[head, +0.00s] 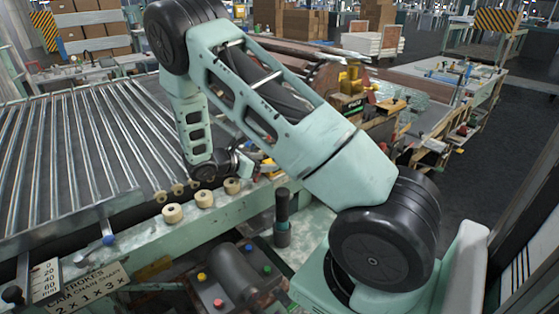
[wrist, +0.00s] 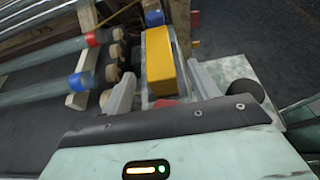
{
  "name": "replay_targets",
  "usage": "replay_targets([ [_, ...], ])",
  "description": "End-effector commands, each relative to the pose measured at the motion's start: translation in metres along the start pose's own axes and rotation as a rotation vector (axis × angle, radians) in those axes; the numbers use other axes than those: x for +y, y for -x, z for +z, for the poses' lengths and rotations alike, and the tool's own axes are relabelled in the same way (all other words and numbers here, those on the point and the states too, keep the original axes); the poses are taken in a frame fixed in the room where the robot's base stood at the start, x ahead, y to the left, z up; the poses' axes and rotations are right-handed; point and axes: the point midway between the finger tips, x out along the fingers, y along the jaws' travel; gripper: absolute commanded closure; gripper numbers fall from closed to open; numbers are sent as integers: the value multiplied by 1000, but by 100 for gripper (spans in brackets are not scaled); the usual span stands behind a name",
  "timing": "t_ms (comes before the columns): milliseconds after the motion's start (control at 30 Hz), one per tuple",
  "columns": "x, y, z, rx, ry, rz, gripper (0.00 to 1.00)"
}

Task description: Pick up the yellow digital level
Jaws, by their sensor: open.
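The yellow digital level (wrist: 161,60) shows in the wrist view as a long yellow block, seen end-on, between the two grey fingers of my gripper (wrist: 160,80). The fingers are open, one on each side of it, with a gap visible on the left; I cannot tell whether either touches it. In the head view my gripper (head: 243,162) is low over the bench edge beside the roller conveyor, and a small yellow patch (head: 268,166) shows just right of it. Most of the level is hidden there.
Wooden rollers (head: 204,198) line the conveyor edge (head: 70,150) near my gripper. In the wrist view, tubes with red and blue ends (wrist: 82,81) lie close to the left finger. A dark upright cylinder (head: 282,215) and a control box with coloured buttons (head: 220,285) stand nearer me.

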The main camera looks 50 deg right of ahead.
Motion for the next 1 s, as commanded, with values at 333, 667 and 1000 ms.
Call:
replay_targets([
  [333, 0, -16, -1, 0, 0, 1, 40],
  [667, 0, -16, 0, -1, 0, 1, 100],
  [1000, 0, -13, 6, -1, 0, 2, 100],
])
